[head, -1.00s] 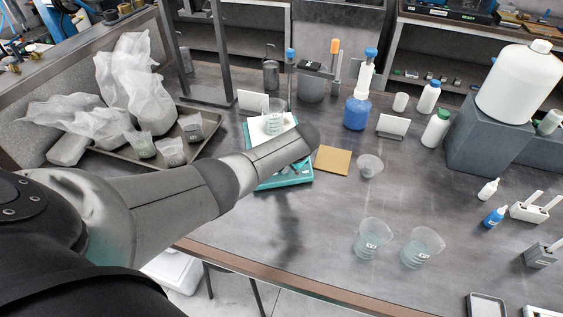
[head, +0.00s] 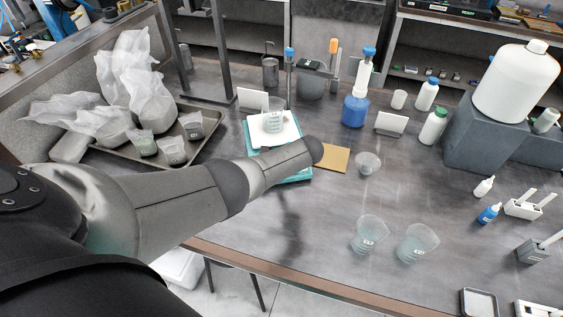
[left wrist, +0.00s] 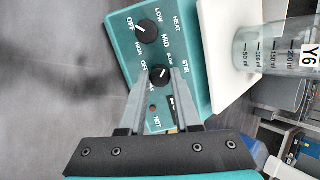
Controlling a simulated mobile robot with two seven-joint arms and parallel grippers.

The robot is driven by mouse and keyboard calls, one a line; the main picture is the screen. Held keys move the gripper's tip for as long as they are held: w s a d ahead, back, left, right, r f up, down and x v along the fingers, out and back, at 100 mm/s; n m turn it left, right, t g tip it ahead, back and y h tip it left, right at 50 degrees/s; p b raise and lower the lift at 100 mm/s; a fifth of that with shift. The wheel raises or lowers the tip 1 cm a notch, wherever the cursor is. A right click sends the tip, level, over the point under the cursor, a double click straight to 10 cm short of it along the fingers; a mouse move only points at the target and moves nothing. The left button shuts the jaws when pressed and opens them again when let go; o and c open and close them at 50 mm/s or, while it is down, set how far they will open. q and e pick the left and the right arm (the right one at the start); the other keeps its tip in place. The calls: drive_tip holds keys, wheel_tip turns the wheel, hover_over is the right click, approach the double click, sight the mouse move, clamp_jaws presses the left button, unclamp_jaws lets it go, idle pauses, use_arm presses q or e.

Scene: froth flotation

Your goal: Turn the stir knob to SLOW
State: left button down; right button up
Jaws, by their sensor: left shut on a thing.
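The teal hotplate stirrer (head: 250,130) stands on the bench with a white top plate and a beaker (head: 274,121) on it. In the left wrist view its panel (left wrist: 186,30) shows a black HEAT knob (left wrist: 146,31) above a black STIR knob (left wrist: 159,77). My left gripper (left wrist: 159,74) is shut on the STIR knob, a finger on either side. The white mark on the STIR knob points up and right, towards the SLOW label; the fingers cover part of the lettering. In the head view my left arm hides the gripper and panel. My right gripper is not in view.
The beaker marked Y6 (left wrist: 262,60) stands close to the panel. A tan square pad (head: 334,160) and a small cup (head: 367,163) lie to the right. Two beakers (head: 369,236) stand near the front edge. A tray (head: 205,146) with bags and cups is on the left.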

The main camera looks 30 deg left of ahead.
use_arm(q)
drive_tip(key=shift+m, duration=0.3)
drive_tip(key=c, duration=0.6)
unclamp_jaws()
drive_tip(key=shift+s+d+r+p, duration=0.15)
drive_tip(key=shift+d+r+p, duration=0.1)
drive_tip(key=shift+r+p, duration=0.2)
drive_tip(key=p+v, duration=0.2)
drive_tip(key=v, duration=1.2)
drive_tip(key=shift+d, duration=0.15)
